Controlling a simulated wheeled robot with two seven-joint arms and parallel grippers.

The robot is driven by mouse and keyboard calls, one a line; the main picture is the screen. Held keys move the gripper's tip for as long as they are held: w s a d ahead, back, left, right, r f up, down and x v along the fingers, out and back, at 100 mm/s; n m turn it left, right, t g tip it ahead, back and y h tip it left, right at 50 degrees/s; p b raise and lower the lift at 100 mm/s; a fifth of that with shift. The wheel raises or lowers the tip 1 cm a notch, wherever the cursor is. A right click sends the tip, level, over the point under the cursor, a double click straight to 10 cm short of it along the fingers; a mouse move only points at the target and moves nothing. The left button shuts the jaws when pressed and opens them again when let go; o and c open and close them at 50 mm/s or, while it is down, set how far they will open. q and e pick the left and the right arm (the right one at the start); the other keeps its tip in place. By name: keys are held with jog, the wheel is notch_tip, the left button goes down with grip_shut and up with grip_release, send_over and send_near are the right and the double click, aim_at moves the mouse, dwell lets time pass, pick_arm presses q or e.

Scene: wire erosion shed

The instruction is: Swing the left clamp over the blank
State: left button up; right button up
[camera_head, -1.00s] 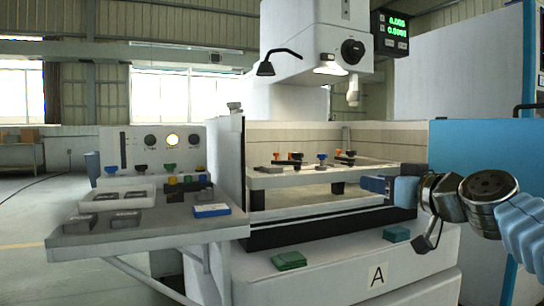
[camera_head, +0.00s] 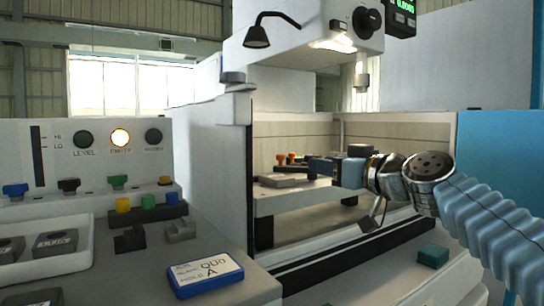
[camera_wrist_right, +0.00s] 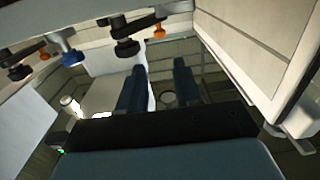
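Inside the machine's open work bay, a clamp with an orange knob (camera_head: 281,159) stands at the left of the raised work table (camera_head: 290,200). A flat grey piece (camera_head: 285,180), possibly the blank, lies in front of it. My right gripper (camera_head: 322,167) reaches in from the right, beside these parts; its tips partly cover what is behind. In the right wrist view its two dark blue fingers (camera_wrist_right: 160,85) are apart with nothing between them. My left gripper is out of view.
The bay's left wall (camera_head: 234,180) stands close to the left of the table. A lamp (camera_head: 257,38) and the machine head (camera_head: 330,30) hang above. A side bench holds a tray (camera_head: 75,262), a blue-edged card (camera_head: 205,274) and several coloured knobs. A green pad (camera_head: 433,256) lies in front.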

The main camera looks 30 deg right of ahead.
aim_at(283, 157)
jog(key=w+p, duration=0.1)
jog(key=w, duration=0.3)
jog(key=w+a+p, duration=0.1)
jog(key=w, duration=0.4)
jog(key=w+p, duration=0.2)
jog(key=w, duration=0.2)
jog(key=shift+w+a, duration=0.15)
jog(key=shift+w, duration=0.2)
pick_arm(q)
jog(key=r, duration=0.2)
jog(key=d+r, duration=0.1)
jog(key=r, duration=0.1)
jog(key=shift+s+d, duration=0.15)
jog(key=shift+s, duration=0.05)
pick_arm(e)
grip_shut()
